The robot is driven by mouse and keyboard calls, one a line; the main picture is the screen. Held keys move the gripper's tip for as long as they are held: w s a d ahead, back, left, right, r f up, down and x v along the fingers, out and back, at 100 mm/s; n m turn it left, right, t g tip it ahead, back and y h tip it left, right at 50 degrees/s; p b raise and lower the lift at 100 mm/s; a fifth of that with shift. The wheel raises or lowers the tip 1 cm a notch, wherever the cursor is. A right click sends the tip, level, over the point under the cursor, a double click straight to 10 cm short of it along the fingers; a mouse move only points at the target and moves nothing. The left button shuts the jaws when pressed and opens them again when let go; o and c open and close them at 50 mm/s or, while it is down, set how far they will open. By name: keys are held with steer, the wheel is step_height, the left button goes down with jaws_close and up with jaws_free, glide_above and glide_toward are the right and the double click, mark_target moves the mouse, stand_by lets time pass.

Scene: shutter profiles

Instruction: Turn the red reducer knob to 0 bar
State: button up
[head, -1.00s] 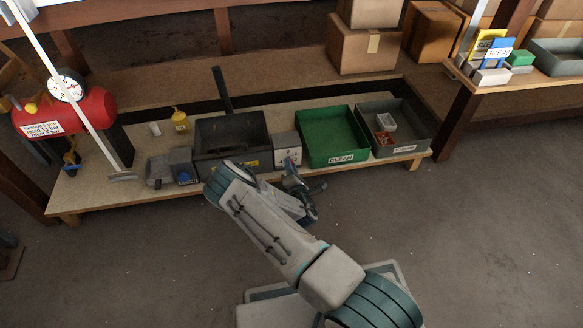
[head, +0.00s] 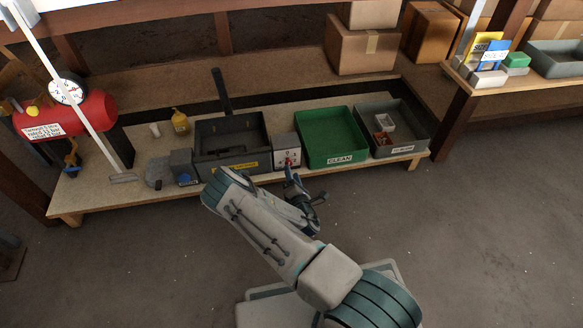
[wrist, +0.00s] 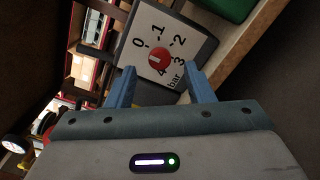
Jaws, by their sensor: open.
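I see no contact with the knob. In the head view the box (head: 286,149) stands between a dark tray and a green bin, with my gripper (head: 290,170) just in front of it.
The green CLEAN bin (head: 301,158) is close on the box's right, the dark tray (head: 205,160) on its left. A red tank (head: 92,112) with a round gauge (head: 67,91) stands at far left. A grey bin (head: 425,140) holds small parts. The floor in front is clear.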

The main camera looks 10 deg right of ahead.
steer(key=s+p, duration=0.3)
steer(key=s, duration=0.7)
steer(key=shift+s, duration=0.15)
steer(key=w+r+m+g+h+p, duration=0.2)
steer(key=w+r+m+g+p, duration=0.15)
steer(key=r+m+p, duration=0.45)
steer(key=w+r+m+g+h+p, duration=0.25)
steer(key=w+r+m, duration=0.2)
steer(key=r, duration=0.75)
steer(key=s+a+r+m+g+y+p, duration=0.1)
steer(key=a+r+m+g+y+p, duration=0.3)
steer(key=r, duration=0.8)
steer(key=s+d+r+m+h+p, duration=0.1)
steer(key=s+r+m+p, duration=0.15)
steer(key=r+p, duration=0.7)
steer(key=s+r+m+g+y+p, duration=0.1)
steer(key=s+r+p, duration=0.3)
steer(key=r, duration=0.8)
steer(key=s+r+m+g+y+p, duration=0.15)
steer(key=s+r, duration=0.35)
steer(key=r, duration=0.6)
steer(key=s+d+r+m+g+h+p, duration=0.1)
steer(key=s+r+p, duration=0.7)
steer(key=s+r, duration=0.8)
steer(key=shift+s+d+r+m+g, duration=0.15)
steer(key=shift+s+d+m+g, duration=0.45)
steer(key=shift+d+m+g, duration=0.35)
